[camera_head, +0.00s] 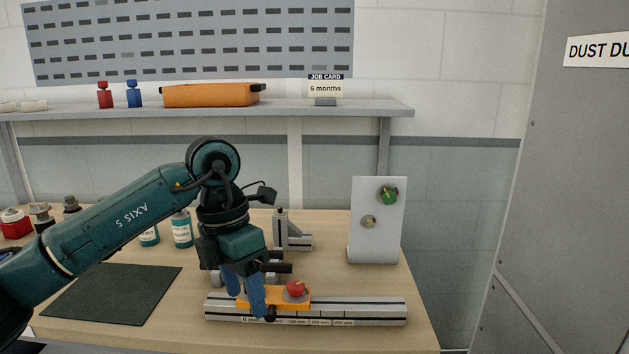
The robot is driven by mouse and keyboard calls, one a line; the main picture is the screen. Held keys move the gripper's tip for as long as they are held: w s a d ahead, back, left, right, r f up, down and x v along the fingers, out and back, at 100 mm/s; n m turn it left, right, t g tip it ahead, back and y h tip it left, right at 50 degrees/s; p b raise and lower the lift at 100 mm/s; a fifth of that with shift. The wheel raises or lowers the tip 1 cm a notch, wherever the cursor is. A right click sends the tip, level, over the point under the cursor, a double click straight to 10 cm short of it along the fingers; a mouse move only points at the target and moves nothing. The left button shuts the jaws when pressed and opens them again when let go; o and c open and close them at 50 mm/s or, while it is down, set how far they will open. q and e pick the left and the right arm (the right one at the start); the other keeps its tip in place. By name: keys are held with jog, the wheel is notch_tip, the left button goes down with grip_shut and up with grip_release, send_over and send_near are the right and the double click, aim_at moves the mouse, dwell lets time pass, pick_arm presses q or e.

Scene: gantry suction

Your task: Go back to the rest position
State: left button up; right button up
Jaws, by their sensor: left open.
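My left arm (120,215) comes in from the left, bent at the elbow and reaching down over the workbench (330,338). My left gripper (256,296) is open, with blue fingers pointing down beside an orange carriage (260,298) with a red knob (295,289). The carriage sits on a metal rail (365,311) with a scale along its front. Whether the fingers touch the carriage cannot be told. My right gripper is not in view.
A grey upright panel (362,235) with a green knob (387,192) stands at right. A dark mat (115,293) lies at left. Bottles (182,230) stand behind my arm. A shelf (215,108) holds an orange case (210,95) and a job card (325,88). A grey cabinet (570,200) stands right.

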pick_arm(q)
jog(key=s+d+f+n+g+h+p, duration=0.1)
jog(key=s+d+g+h, duration=0.2)
jog(key=s+d+h, duration=0.35)
jog(key=s+d+n+g+h+p, duration=0.1)
jog(key=s+d+g+h, duration=0.15)
jog(key=d+h, duration=0.65)
jog(key=w+a+f+n+t+y+p, duration=0.1)
jog(key=w+a+f+n+t+y, duration=0.25)
jog(key=n+t, duration=1)
jog(key=w+a+f+n+t+y+p, duration=0.15)
jog(key=a+f+n+t, duration=0.4)
jog(key=n+t, duration=0.8)
jog(key=s+a+f+n+g+y, duration=0.4)
jog(key=s+a+f+n+g, duration=0.1)
jog(key=f, duration=0.4)
jog(key=s+a+f+n+g+y, duration=0.4)
jog(key=s+f+n, duration=0.3)
jog(key=f, duration=0.3)
jog(key=shift+s+a+n+g+y, duration=0.4)
jog(key=shift+a+n+g, duration=0.15)
jog(key=shift+a+n, duration=0.15)
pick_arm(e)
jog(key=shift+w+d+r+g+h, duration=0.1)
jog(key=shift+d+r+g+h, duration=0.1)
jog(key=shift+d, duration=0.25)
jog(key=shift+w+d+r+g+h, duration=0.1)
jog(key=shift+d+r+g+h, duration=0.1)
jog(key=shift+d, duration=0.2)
